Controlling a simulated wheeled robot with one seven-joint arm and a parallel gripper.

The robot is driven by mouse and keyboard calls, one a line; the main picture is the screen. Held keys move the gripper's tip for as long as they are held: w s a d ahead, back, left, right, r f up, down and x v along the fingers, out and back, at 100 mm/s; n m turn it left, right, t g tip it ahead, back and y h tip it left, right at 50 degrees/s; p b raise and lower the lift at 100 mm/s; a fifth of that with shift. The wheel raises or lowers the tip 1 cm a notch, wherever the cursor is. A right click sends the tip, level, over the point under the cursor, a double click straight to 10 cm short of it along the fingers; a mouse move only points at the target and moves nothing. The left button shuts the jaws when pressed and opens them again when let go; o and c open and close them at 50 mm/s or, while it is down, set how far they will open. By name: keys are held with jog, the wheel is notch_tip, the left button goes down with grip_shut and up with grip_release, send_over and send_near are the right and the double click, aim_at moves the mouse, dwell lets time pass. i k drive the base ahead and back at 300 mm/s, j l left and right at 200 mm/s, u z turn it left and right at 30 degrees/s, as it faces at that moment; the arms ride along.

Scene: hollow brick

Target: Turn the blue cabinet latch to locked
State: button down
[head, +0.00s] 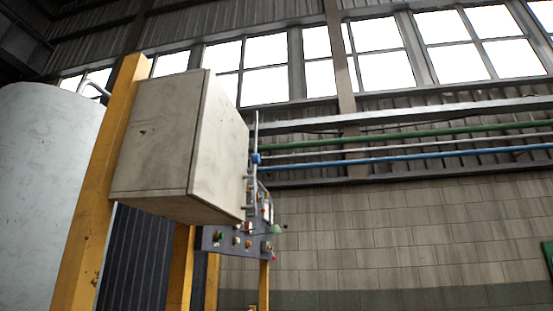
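A small blue piece (256,158) shows on a thin upright grey rod (257,125) at the right edge of the grey cabinet (155,140). It may be the blue cabinet latch, but it is too small and seen too much from the side to tell its shape or whether it is locked. The cabinet is a closed-looking box raised on yellow posts. The face on which the rod sits is turned away from me and mostly hidden. My gripper is not in view.
A dark panel (228,241) with several coloured knobs is below the cabinet's right edge. A yellow post (105,190) and a big pale tank (45,180) stand to the left. Green and blue pipes (420,156) run along the back wall. The space at right looks open.

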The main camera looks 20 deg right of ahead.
aim_at(255, 158)
jog(key=i+l, duration=0.2)
jog(key=i, duration=0.25)
jog(key=i+l+u, duration=0.15)
jog(key=i, duration=0.25)
jog(key=i+l, duration=0.3)
jog(key=i+u, duration=0.05)
jog(key=i, duration=0.1)
